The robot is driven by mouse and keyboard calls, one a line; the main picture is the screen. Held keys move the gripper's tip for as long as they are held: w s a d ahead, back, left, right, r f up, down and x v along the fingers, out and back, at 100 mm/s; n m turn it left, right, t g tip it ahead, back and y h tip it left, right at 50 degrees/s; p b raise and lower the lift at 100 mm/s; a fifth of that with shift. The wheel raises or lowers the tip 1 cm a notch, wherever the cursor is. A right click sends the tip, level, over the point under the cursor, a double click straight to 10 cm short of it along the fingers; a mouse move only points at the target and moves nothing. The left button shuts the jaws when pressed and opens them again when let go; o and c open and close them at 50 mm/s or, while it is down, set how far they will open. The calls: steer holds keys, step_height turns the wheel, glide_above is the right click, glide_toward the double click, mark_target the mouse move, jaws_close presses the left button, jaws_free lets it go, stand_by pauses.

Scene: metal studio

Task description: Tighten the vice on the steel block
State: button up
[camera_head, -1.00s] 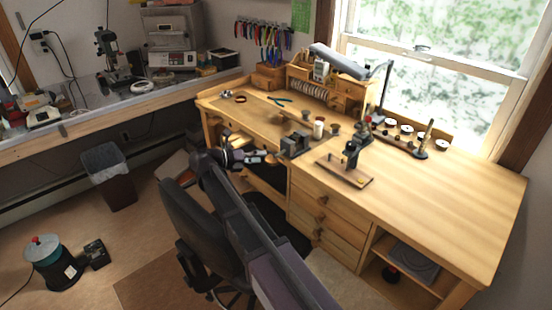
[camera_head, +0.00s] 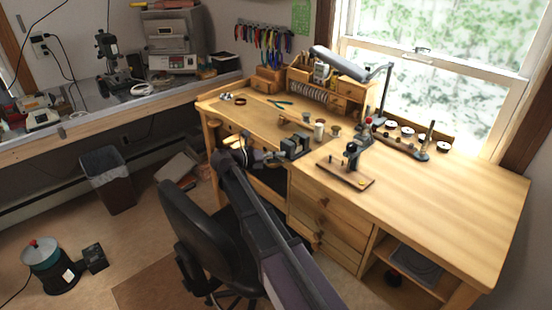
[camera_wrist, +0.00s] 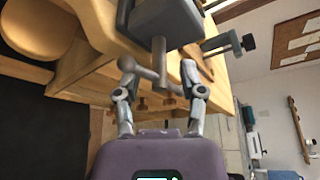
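The vice (camera_head: 295,145) is a dark grey metal tool at the front edge of the wooden bench. In the wrist view its grey body (camera_wrist: 168,18) is at the top, with a screw rod and cross handle (camera_wrist: 159,62) pointing towards me. My gripper (camera_wrist: 158,74) has its two fingers spread, one on each side of the handle. I cannot tell whether either finger touches it. In the head view my gripper (camera_head: 270,158) is just left of the vice. I cannot make out the steel block apart from the vice jaws.
A dark tool on a wooden base (camera_head: 347,170) stands right of the vice. Small containers (camera_head: 319,131) stand behind it. A black office chair (camera_head: 200,235) is close to my arm. The bench's right part (camera_head: 450,205) is clear.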

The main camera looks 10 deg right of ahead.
jaws_close()
